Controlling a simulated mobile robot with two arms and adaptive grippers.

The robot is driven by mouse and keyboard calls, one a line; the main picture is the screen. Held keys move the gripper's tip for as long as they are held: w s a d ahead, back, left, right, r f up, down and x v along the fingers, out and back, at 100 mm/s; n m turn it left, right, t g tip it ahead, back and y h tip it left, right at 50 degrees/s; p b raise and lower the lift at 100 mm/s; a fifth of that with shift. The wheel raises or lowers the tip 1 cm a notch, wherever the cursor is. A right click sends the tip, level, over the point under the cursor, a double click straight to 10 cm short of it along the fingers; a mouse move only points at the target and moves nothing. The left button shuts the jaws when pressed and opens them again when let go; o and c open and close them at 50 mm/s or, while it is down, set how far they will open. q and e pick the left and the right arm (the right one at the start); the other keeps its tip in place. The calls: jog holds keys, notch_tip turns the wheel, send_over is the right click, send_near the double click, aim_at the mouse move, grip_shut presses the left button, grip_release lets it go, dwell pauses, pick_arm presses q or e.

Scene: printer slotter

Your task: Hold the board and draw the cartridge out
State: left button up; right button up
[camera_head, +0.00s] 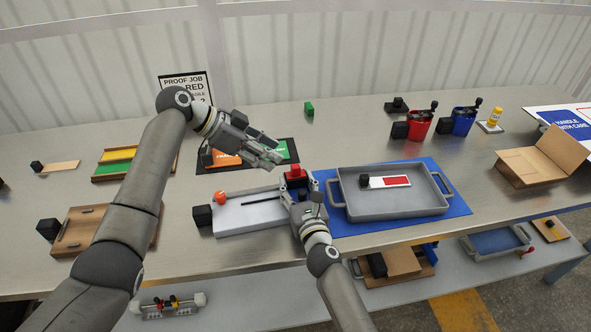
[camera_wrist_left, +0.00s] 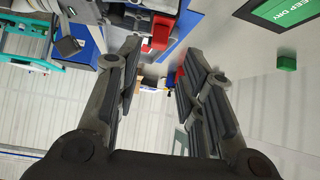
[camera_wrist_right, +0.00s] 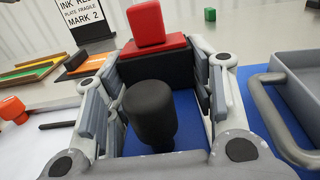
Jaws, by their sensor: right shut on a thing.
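A pale board (camera_head: 240,218) with a dark slot, an orange knob (camera_head: 220,197) and a black block (camera_head: 202,215) at its left end lies on the table. A black cartridge with a red top and red block (camera_head: 295,171) stands at its right end. My right gripper (camera_head: 299,193) is shut on the cartridge; the right wrist view shows the fingers either side of its black body (camera_wrist_right: 158,68). A black round post (camera_wrist_right: 150,112) stands between the fingers, nearer the wrist. My left gripper (camera_head: 272,153) is open and empty above and left of the cartridge. The cartridge's lower part is hidden.
A grey tray (camera_head: 400,210) on a blue mat (camera_head: 455,207) is close at the right and holds a red-and-white card. A dark mat with orange and green labels (camera_head: 224,157) lies behind the board. A small green block (camera_head: 309,109) stands further back.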

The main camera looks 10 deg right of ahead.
aim_at(292, 166)
pick_arm(q)
jog(key=shift+x, duration=3.8)
grip_shut()
jog(key=shift+r, duration=0.25)
notch_tip(292, 166, up, 7)
jog(key=shift+f, duration=0.15)
pick_arm(e)
jog(key=o, duration=1.4)
